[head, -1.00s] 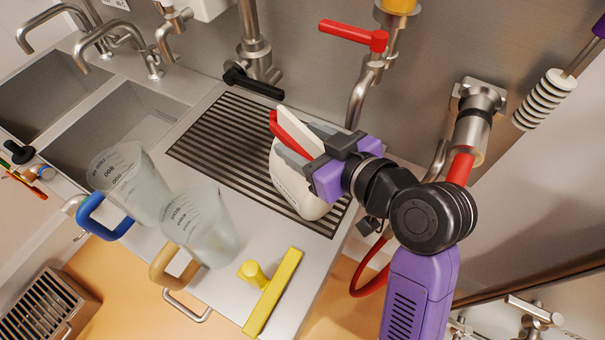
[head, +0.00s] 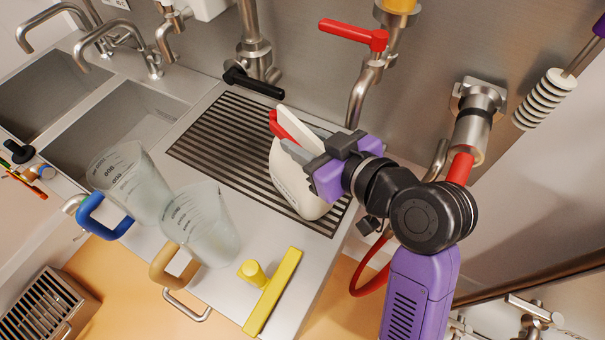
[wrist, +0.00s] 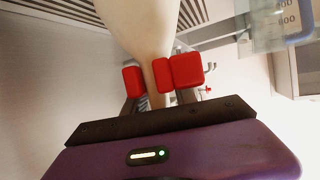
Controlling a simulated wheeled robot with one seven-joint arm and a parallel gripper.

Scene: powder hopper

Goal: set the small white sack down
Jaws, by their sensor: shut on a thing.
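The small white sack (head: 298,188) is over the slatted drain grate, near its right end. Its rounded body faces down, with dark print on its side. My gripper (head: 287,128) is shut on the sack's narrow top from above and from the right. In the wrist view the sack (wrist: 145,30) narrows to a neck that runs between the red finger pads of my gripper (wrist: 147,80). The sack's base looks at or very near the grate; I cannot tell whether it bears its weight there.
The drain grate (head: 222,138) is clear left of the sack. Two measuring jugs, blue-handled (head: 135,185) and tan-handled (head: 203,225), stand in front. A yellow squeegee-like tool (head: 272,292) lies at the counter's front edge. A red-levered tap (head: 350,35) and a black-levered valve (head: 255,82) are behind.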

